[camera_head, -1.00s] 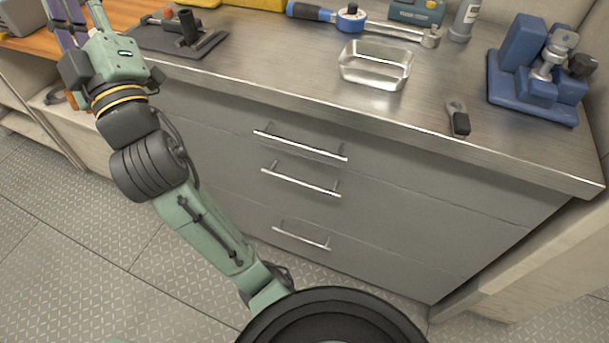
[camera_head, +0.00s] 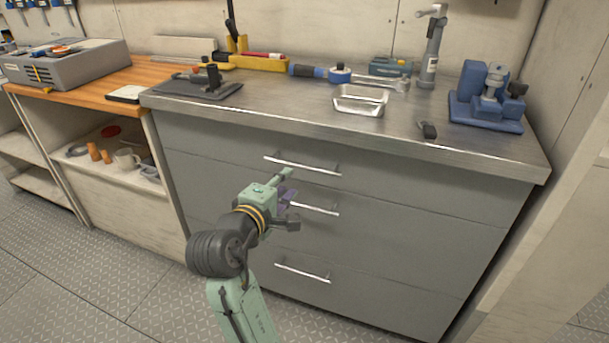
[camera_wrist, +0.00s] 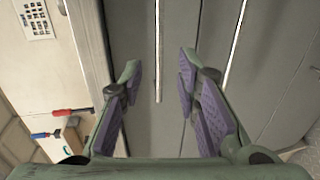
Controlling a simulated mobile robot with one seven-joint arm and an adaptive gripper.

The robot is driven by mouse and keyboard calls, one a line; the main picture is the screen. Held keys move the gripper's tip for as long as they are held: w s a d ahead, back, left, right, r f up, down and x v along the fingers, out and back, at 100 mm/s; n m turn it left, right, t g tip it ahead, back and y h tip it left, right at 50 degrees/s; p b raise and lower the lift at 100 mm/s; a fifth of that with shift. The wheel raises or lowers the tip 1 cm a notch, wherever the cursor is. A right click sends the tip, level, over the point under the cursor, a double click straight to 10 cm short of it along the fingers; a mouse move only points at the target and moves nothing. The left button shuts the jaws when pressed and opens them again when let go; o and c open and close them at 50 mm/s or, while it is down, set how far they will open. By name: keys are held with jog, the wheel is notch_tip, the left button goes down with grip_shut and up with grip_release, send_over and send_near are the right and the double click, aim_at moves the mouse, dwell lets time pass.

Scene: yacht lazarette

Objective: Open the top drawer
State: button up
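The grey cabinet has three drawers with bar handles, all shut. The top drawer (camera_head: 400,178) lies just under the metal worktop, and its silver handle (camera_head: 305,166) is in plain view. My gripper (camera_head: 290,196) is in front of the drawers, near the left ends of the upper two handles. In the wrist view my gripper (camera_wrist: 158,80) is open, with purple pads and nothing between them. The top handle (camera_wrist: 158,45) runs upright there, in line with the gap and apart from the pads. The middle handle (camera_head: 318,209) is partly hidden by my gripper.
The worktop (camera_head: 300,118) holds a metal tray (camera_head: 360,100), a torque wrench (camera_head: 340,76) and a blue vise (camera_head: 488,98). An open shelf unit (camera_head: 105,165) stands left of the cabinet. A pale panel (camera_head: 550,215) bounds the right. Floor is clear at front left.

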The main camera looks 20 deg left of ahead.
aim_at(300, 167)
jog(key=w, duration=0.3)
jog(key=w+f, duration=0.1)
jog(key=w, duration=0.2)
jog(key=w+f, duration=0.1)
jog(key=w, duration=0.3)
jog(key=shift+w+d+p, duration=0.1)
jog(key=shift+d+p, duration=0.05)
jog(key=shift+p, duration=0.2)
jog(key=shift+c, duration=0.2)
grip_shut()
